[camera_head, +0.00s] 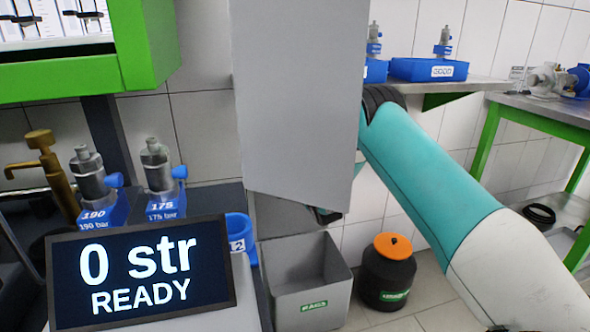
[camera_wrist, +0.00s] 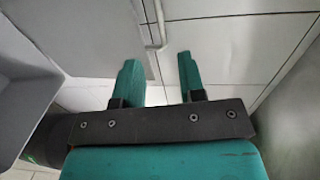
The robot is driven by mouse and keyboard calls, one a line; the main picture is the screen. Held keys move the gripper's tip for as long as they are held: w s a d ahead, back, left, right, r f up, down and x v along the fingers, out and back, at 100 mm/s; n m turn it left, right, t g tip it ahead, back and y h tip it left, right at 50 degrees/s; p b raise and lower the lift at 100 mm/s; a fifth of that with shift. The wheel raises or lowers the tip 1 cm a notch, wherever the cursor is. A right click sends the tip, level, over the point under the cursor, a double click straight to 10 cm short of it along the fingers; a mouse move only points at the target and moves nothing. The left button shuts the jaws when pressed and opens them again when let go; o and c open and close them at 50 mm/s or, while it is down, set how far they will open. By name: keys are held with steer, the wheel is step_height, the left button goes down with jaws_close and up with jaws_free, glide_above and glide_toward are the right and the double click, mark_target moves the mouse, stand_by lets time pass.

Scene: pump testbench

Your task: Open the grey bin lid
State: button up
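The grey bin (camera_head: 312,304) with a green label stands on the floor, low in the middle of the head view. Its top is open and I see into it. A large grey panel (camera_head: 297,95) hangs upright above it; I cannot tell whether this is the lid. The panel hides most of my gripper, with only a dark part showing below its lower edge. In the wrist view my gripper (camera_wrist: 157,58) is open, its two teal fingers apart with nothing clearly held. A thin pale handle (camera_wrist: 156,30) on a light surface shows just beyond and between the fingertips.
A black container (camera_head: 387,280) with an orange lid (camera_head: 392,246) stands right of the bin. A display (camera_head: 140,275) reading "0 str READY" is at front left. Blue trays (camera_head: 428,69) sit on a shelf, and a green-legged table (camera_head: 540,108) stands at right.

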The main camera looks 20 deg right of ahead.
steer(key=shift+w+d+f+b, duration=0.25)
steer(key=shift+w+d+b, duration=0.15)
steer(key=shift+w, duration=1.65)
steer(key=shift+w+d+f+b, duration=0.3)
steer(key=shift+w+b, duration=0.15)
steer(key=shift+w, duration=1.65)
steer(key=shift+w+d+f+b, duration=0.25)
steer(key=shift+w+d+b, duration=0.15)
steer(key=shift+w, duration=1.65)
jaws_close()
